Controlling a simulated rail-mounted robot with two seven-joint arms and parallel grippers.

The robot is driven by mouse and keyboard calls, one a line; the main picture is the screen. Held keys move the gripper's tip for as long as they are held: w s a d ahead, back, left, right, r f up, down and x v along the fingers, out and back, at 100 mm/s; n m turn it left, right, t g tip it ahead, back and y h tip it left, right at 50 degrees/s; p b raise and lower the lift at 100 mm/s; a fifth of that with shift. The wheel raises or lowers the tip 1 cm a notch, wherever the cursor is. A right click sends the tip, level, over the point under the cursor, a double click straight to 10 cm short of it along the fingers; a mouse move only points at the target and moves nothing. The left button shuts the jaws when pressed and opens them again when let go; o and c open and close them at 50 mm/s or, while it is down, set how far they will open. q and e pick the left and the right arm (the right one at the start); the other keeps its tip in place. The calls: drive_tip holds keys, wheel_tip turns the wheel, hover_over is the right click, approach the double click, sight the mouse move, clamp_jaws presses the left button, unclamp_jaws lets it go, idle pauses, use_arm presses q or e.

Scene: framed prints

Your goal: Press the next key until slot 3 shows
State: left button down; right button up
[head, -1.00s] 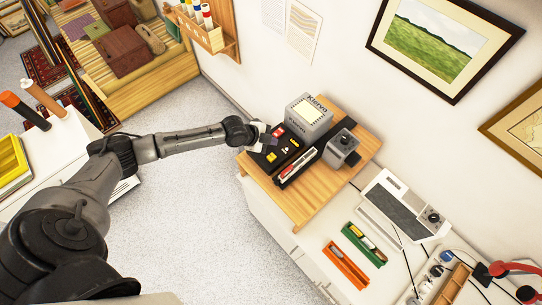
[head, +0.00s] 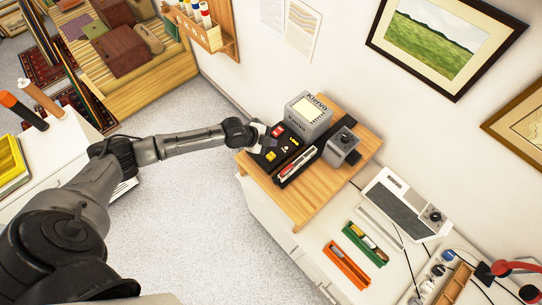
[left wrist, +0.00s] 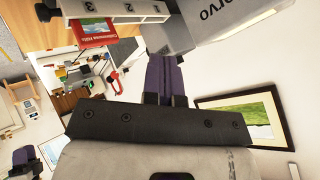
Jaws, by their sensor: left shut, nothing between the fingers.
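A black key box (head: 283,150) lies on the wooden board, with a red key (head: 278,131) and yellow keys (head: 270,155) on top. Beside it stands a grey viewer (head: 306,118) with a lit, pale screen (head: 306,107); I cannot read a slot number on the screen. My left gripper (head: 260,138) is shut and empty at the left edge of the key box, close to its keys. In the left wrist view its dark purple fingers (left wrist: 166,78) reach toward the grey viewer body (left wrist: 205,22). I cannot tell whether they touch a key.
A grey device (head: 342,145) stands right of the key box on the wooden board (head: 310,205). Green (head: 364,243) and orange (head: 346,265) trays lie on the white surface. Framed prints (head: 437,45) hang on the wall behind.

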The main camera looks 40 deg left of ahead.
use_arm(q)
drive_tip(key=b, duration=0.4)
hover_over(271, 156)
wheel_tip(271, 156, down, 6)
drive_tip(key=shift+s+r, duration=0.1)
drive_tip(key=shift+r, duration=0.05)
drive_tip(key=shift+f+b, duration=0.6)
drive_tip(key=shift+f, duration=0.1)
idle(0.5)
drive_tip(key=shift+f, duration=0.1)
idle(0.6)
drive_tip(key=shift+f+b, duration=0.35)
drive_tip(key=shift+b, duration=0.15)
